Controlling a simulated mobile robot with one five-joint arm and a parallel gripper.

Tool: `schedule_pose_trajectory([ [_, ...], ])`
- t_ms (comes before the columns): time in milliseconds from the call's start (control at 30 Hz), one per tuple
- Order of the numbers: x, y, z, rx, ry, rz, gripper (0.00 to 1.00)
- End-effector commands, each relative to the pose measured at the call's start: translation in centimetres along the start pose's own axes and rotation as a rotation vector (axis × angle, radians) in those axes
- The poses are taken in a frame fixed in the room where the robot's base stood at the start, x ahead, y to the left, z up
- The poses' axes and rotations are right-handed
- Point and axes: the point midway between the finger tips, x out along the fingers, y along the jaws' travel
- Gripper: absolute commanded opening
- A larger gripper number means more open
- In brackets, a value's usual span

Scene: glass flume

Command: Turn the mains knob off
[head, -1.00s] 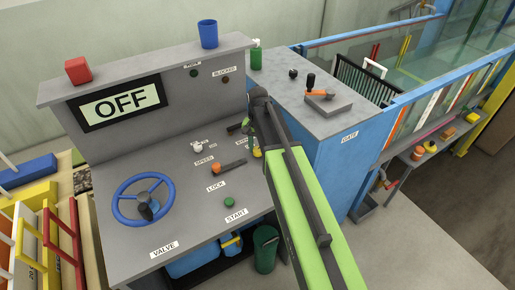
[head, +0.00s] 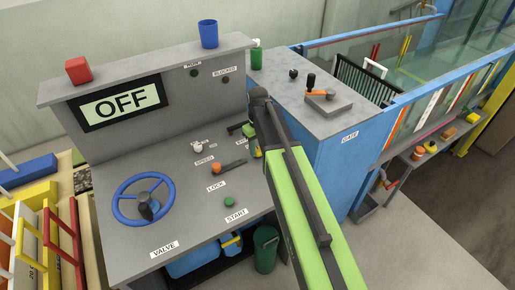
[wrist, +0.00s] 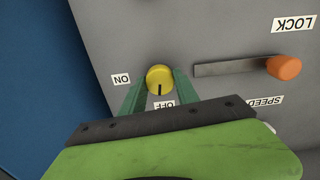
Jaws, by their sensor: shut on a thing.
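The mains knob (wrist: 159,79) is a round yellow knob with a black pointer line, on the grey console. In the wrist view its line points down at the OFF label (wrist: 164,104); the ON label (wrist: 121,79) is to its left. My gripper (wrist: 159,84) is shut on the knob, with one green finger on each side. In the head view my gripper (head: 248,140) is at the right side of the console's sloping face, and my arm hides most of the knob. The console display (head: 121,103) reads OFF.
An orange-ended lock lever (wrist: 284,67) is close to the right of the knob in the wrist view. A blue valve wheel (head: 119,211), a green start button (head: 229,202) and a white speed knob (head: 197,147) are also on the console. A blue gate cabinet (head: 335,165) stands to the right.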

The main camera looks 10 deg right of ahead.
Motion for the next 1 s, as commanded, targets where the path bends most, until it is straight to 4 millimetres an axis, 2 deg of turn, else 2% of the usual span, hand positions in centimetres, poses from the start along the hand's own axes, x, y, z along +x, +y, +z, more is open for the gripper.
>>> schedule_pose_trajectory([
  [400,0.03,-0.04,0.09,-0.165,-0.002,-0.001,0.0],
  [933,0.03,-0.06,0.09,-0.184,-0.003,-0.002,0.0],
  [967,0.03,-0.07,0.09,-0.184,-0.003,-0.002,0.41],
  [1000,0.03,-0.06,0.09,-0.184,-0.002,-0.002,0.46],
])
